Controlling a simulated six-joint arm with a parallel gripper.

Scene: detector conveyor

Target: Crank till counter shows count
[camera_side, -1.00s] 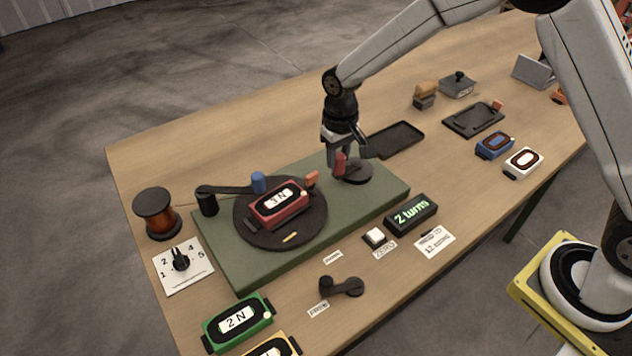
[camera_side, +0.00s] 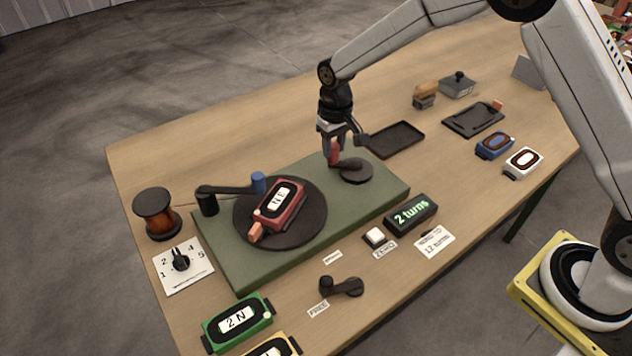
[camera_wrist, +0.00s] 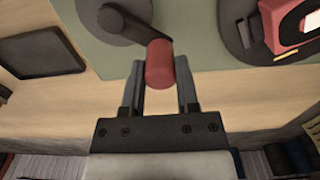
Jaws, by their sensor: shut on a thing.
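My gripper (camera_side: 337,148) is shut on the red crank handle (camera_side: 335,158). In the wrist view the red handle (camera_wrist: 160,64) stands between the two fingers (camera_wrist: 160,85). The crank's dark arm and round hub (camera_side: 355,172) are at the right end of the green base (camera_side: 390,192). The counter (camera_side: 411,213) reads "2 turns" in green. A red detector bobbin (camera_side: 279,203) marked with a white label lies on the black turntable (camera_side: 308,232). A white button (camera_side: 375,236) sits beside the counter. A card (camera_side: 435,243) by the counter appears to read 12 turns.
A copper wire spool (camera_side: 155,212) and a numbered dial (camera_side: 181,261) are at the left. A green bobbin (camera_side: 238,321) is at the front. A small black lever (camera_side: 342,286) lies near the front edge. An empty black tray (camera_side: 397,139) is behind the gripper.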

